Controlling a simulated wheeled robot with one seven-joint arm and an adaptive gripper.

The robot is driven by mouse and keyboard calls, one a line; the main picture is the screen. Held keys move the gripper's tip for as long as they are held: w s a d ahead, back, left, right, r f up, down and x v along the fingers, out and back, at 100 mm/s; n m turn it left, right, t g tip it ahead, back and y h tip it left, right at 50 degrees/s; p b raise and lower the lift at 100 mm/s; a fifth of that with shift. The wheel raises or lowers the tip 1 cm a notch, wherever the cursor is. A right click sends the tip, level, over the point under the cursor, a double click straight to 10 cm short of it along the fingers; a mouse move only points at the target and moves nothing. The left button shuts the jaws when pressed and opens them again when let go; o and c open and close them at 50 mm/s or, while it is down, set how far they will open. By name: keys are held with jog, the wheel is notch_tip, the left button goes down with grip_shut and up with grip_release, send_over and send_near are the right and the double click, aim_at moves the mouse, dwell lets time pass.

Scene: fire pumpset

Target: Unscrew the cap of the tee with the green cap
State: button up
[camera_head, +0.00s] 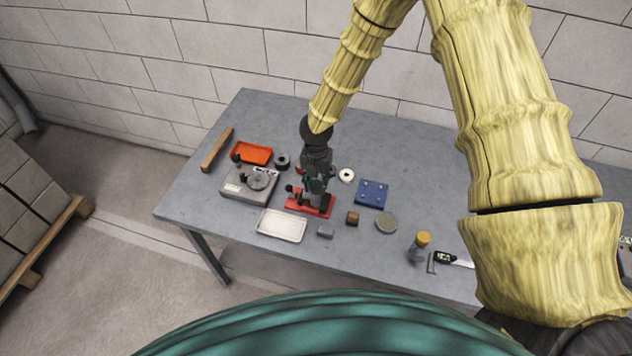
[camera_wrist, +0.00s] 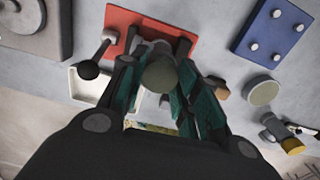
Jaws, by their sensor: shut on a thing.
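My gripper (camera_head: 316,187) points down over the red clamp fixture (camera_head: 324,210) near the middle of the grey table. In the wrist view my gripper (camera_wrist: 160,85) has its fingers closed on either side of a dull green round cap (camera_wrist: 160,72), seen nearly end-on. The red fixture (camera_wrist: 122,24) shows behind it, with a black-knobbed lever (camera_wrist: 90,68) to the left. The tee body under the cap is mostly hidden by the cap and fingers. I cannot tell how far the cap is threaded on.
A grey device (camera_head: 240,188) and an orange tray (camera_head: 251,153) stand left. A white tray (camera_head: 282,226) lies in front. A blue plate (camera_head: 371,193), a round disc (camera_head: 386,222) and a yellow-capped fitting (camera_head: 422,242) are right. The table's back right is clear.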

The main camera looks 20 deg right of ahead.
jog(key=o, duration=1)
jog(key=shift+o, duration=0.2)
jog(key=m+b, duration=0.1)
jog(key=m, duration=0.2)
jog(key=shift+f+m, duration=0.1)
jog(key=shift+m, duration=0.2)
jog(key=m, duration=0.4)
jog(key=shift+m+b, duration=0.4)
jog(key=m, duration=0.5)
jog(key=shift+b, duration=0.3)
jog(key=m, duration=0.9)
jog(key=shift+m+b, duration=0.3)
jog(key=shift+b, duration=0.05)
